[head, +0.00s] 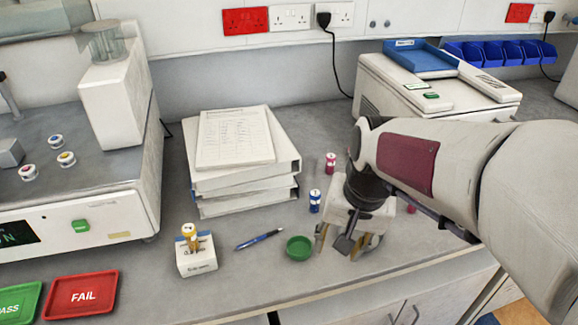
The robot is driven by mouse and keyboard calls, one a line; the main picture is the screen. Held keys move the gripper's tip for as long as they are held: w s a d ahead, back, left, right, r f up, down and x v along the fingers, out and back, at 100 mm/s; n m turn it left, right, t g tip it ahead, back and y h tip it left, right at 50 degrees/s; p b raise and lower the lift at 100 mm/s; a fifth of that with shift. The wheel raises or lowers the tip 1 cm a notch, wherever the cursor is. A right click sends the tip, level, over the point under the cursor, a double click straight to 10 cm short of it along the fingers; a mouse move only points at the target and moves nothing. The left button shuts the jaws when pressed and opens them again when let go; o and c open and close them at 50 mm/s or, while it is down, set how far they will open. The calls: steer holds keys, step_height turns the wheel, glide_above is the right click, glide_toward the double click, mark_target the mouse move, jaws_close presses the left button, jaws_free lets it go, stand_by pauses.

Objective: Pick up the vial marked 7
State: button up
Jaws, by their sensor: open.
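A blue vial with a white cap (315,201) stands upright on the bench, just left of my gripper. A pink-red vial with a white cap (331,163) stands farther back. A yellow vial (189,233) stands in a white block (197,256) at the front left. A small red item (411,208), partly hidden by my arm, shows to the right. Several white-topped round pieces with coloured centres (66,159) sit on the left machine. I cannot read a 7 on any of them. My gripper (345,246) points down, open, over the front of the bench, with nothing visible between its fingers.
A green round dish (299,248) lies close left of my gripper, with a blue pen (260,239) beside it. Stacked binders (245,185) stand behind. A red FAIL tray (80,296) and green PASS tray (18,302) lie front left. A white machine (435,85) stands back right.

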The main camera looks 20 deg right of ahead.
mark_target(319, 193)
steer(key=w+d+f+m, duration=0.2)
steer(key=w+m, duration=0.4)
steer(key=w+d+f+m+y, duration=0.1)
steer(key=w+d+f+m, duration=0.1)
steer(key=w+m, duration=0.3)
steer(key=w+d+f+m, duration=0.2)
steer(key=w+m, duration=0.4)
steer(key=w, duration=0.1)
steer(key=shift+w+f+m+t+y, duration=0.25)
steer(key=shift+w+m+t+y, duration=0.05)
steer(key=shift+w, duration=0.05)
steer(key=w+r+m, duration=0.1)
steer(key=m, duration=0.1)
steer(key=w+r+m, duration=0.1)
steer(key=w+m, duration=0.1)
steer(key=shift+d+t, duration=0.1)
steer(key=shift+t, duration=0.3)
steer(key=shift+w+m, duration=0.1)
steer(key=shift+m, duration=1.4)
steer(key=shift+x, duration=1.3)
